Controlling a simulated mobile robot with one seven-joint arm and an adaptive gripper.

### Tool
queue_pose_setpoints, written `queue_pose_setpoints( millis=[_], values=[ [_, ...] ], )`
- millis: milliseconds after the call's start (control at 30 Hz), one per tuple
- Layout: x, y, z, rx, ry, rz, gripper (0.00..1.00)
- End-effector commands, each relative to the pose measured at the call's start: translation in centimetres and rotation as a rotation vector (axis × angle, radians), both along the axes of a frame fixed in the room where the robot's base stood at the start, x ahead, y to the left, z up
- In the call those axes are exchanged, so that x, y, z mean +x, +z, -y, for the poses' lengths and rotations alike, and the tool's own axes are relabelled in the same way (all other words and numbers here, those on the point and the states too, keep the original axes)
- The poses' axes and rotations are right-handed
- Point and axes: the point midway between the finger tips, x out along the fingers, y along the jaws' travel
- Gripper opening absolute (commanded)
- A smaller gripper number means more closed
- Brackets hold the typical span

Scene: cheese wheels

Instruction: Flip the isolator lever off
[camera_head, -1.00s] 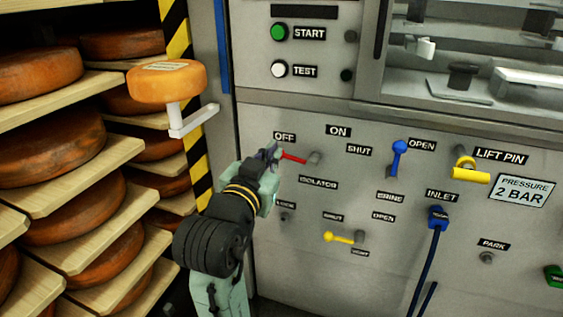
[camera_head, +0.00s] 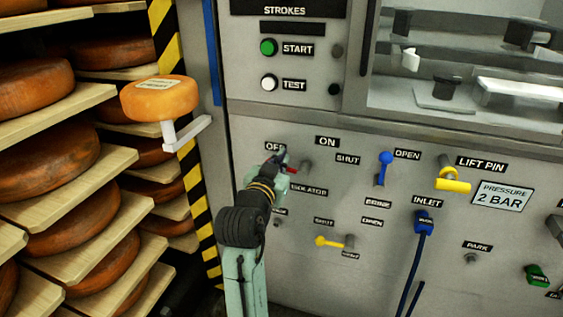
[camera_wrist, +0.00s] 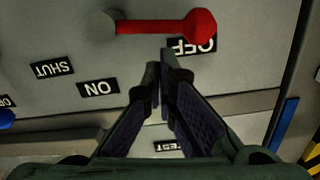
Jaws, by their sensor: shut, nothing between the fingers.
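The red isolator lever (camera_head: 291,170) sticks out to the left from its grey pivot (camera_head: 304,167), below the OFF label. In the wrist view, turned upside down, the lever (camera_wrist: 160,27) lies nearly level, its round knob beside the partly covered OFF label (camera_wrist: 204,46). The ON label (camera_head: 327,142) is up and right of the pivot. My gripper (camera_head: 280,158) is at the lever's knob end and hides part of it. In the wrist view my gripper (camera_wrist: 166,58) is shut and empty, its tips close to the lever's shaft. I cannot tell whether they touch.
A blue valve lever (camera_head: 384,168), a yellow lift pin (camera_head: 453,182) and a yellow lever (camera_head: 330,241) are on the same panel. A cheese wheel (camera_head: 160,99) on a white bracket (camera_head: 187,134) juts out at left, before the cheese shelves (camera_head: 60,200).

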Motion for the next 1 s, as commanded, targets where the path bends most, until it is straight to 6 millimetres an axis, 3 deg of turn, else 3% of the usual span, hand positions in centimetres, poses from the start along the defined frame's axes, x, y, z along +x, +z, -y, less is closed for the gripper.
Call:
queue_pose_setpoints(
  millis=[467, 667, 1000],
  values=[
    [0.1, -0.8, -0.1, -0.005, 0.0, -0.002, 0.0],
    [0.5, -2.7, -0.7, -0.092, 0.0, -0.031, 0.0],
    [0.6, -2.4, -0.7, -0.089, 0.002, -0.035, 0.0]
  ],
)
